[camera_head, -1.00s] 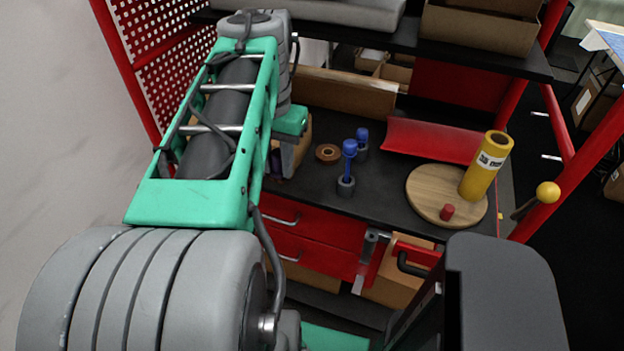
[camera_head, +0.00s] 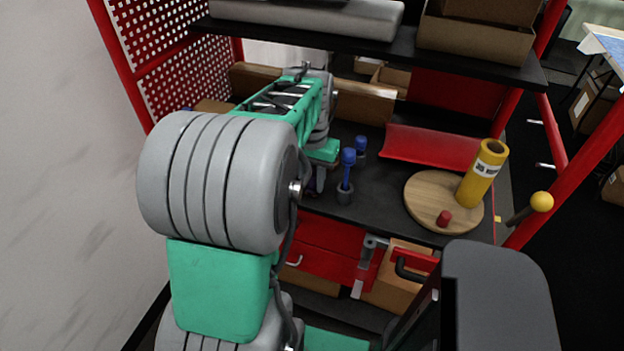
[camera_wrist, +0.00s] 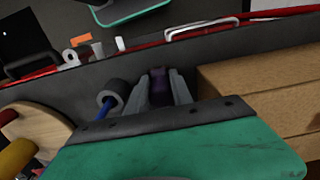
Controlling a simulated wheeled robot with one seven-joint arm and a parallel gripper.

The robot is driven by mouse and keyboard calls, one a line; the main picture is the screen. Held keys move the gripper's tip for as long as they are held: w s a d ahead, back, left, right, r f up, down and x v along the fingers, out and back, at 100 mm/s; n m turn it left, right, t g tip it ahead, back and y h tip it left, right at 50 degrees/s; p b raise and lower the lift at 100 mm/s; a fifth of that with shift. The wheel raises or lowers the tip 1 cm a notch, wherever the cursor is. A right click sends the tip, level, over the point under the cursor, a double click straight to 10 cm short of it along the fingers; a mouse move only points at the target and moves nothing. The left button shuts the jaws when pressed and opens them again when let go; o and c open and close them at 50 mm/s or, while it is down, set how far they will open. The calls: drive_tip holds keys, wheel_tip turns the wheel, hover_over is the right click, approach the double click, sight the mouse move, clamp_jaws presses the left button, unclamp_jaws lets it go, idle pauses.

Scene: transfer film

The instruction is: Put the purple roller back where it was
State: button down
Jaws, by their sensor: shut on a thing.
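In the wrist view, my gripper (camera_wrist: 166,92) is shut on the purple roller (camera_wrist: 158,84), which shows as a dark purple piece between the two grey fingers. In the head view, my gripper (camera_head: 317,181) is over the black shelf (camera_head: 382,200), left of the blue-handled rollers; the purple roller is mostly hidden there. The front blue roller (camera_head: 347,170) stands upright in a grey round holder (camera_head: 345,194). It also shows in the wrist view (camera_wrist: 102,104), beside my fingers. A second blue roller (camera_head: 361,145) stands behind it. I cannot tell whether the purple roller touches the shelf.
A round wooden board (camera_head: 418,190) bears a yellow tube (camera_head: 480,176) and a small red cylinder (camera_head: 443,218). A red tray (camera_head: 430,146) lies behind. A cardboard box (camera_wrist: 265,100) is close beside my gripper. An upper shelf (camera_head: 400,42) overhangs. The shelf between rollers and board is clear.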

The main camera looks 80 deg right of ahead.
sight(312, 175)
drive_tip(key=shift+f, duration=0.2)
drive_tip(key=c, duration=1.1)
unclamp_jaws()
wheel_tip(312, 175, up, 12)
drive_tip(key=w+a+f+n+t+h, duration=0.1)
drive_tip(key=w+a+n, duration=0.3)
drive_tip(key=w+a, duration=0.45)
drive_tip(key=w+a+f+n, duration=0.2)
drive_tip(key=w+a+n, duration=0.3)
drive_tip(key=w, duration=0.7)
drive_tip(key=w+a+f+n, duration=0.1)
drive_tip(key=a+f+n, duration=0.1)
drive_tip(key=a, duration=0.7)
drive_tip(key=w+a+f+n+t, duration=0.1)
drive_tip(key=a+n, duration=0.3)
drive_tip(key=a, duration=0.5)
drive_tip(key=w+a+f+n+t+y, duration=0.1)
drive_tip(key=w+a+f+n, duration=0.2)
drive_tip(key=a, duration=0.6)
drive_tip(key=shift+a+f+n, duration=0.15)
drive_tip(key=shift+f+n, duration=0.1)
drive_tip(key=shift+n, duration=0.35)
